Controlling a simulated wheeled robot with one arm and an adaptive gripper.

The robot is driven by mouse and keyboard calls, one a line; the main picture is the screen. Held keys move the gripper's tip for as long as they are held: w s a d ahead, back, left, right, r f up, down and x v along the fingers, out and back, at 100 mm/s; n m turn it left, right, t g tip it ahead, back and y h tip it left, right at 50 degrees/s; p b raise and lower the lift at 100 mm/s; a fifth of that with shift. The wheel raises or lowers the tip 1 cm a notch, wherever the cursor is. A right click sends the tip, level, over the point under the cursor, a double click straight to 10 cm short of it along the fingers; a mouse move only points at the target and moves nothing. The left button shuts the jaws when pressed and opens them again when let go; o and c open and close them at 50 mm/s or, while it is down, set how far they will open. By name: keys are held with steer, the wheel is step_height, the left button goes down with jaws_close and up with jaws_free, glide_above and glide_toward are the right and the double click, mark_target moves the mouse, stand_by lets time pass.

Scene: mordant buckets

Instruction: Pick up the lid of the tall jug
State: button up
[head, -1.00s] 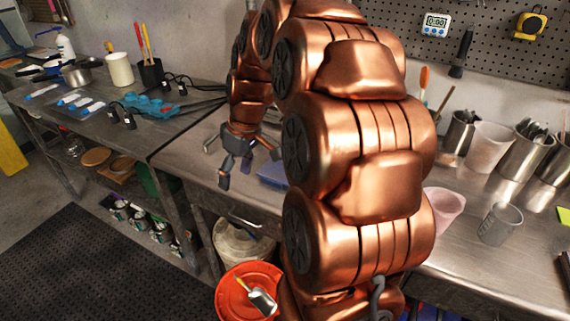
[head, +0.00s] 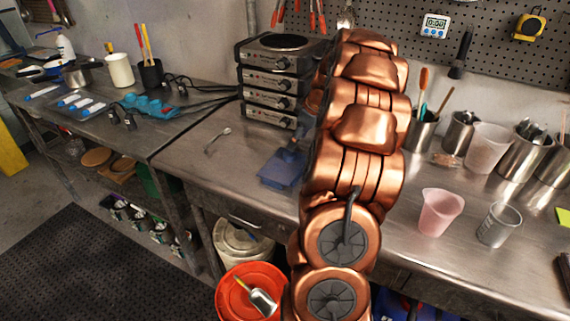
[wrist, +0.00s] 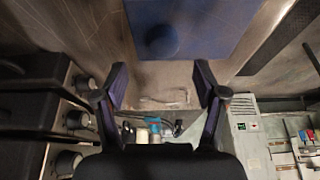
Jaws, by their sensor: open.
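My gripper (wrist: 162,84) is open in the wrist view, with nothing between its fingers. In the head view it is hidden behind my arm. A flat blue piece with a round knob (wrist: 162,40) lies beyond the fingertips in the wrist view, apart from them. A blue flat piece (head: 283,169), seemingly the same, lies on the bench left of my arm. I cannot tell whether it is the jug's lid. A frosted white jug (head: 488,150) and a smaller pink one (head: 440,211) stand on the bench right of my arm, without visible lids.
Stacked hot plates (head: 270,80) stand behind the blue piece; they fill the left of the wrist view (wrist: 35,125). A spoon (head: 218,139) lies on the bench. Steel tool pots (head: 525,152) and a grey beaker (head: 498,224) stand at right. An orange bucket (head: 236,293) is below the bench.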

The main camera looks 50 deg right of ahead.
mark_target(290, 152)
steer(key=p+x, duration=0.1)
steer(key=x, duration=0.1)
steer(key=p+x, duration=0.1)
steer(key=x, duration=0.2)
steer(key=shift+s+a, duration=0.15)
steer(key=shift+a, duration=0.1)
steer(key=shift+w+f, duration=0.2)
steer(key=shift+f, duration=0.3)
steer(key=c, duration=1.2)
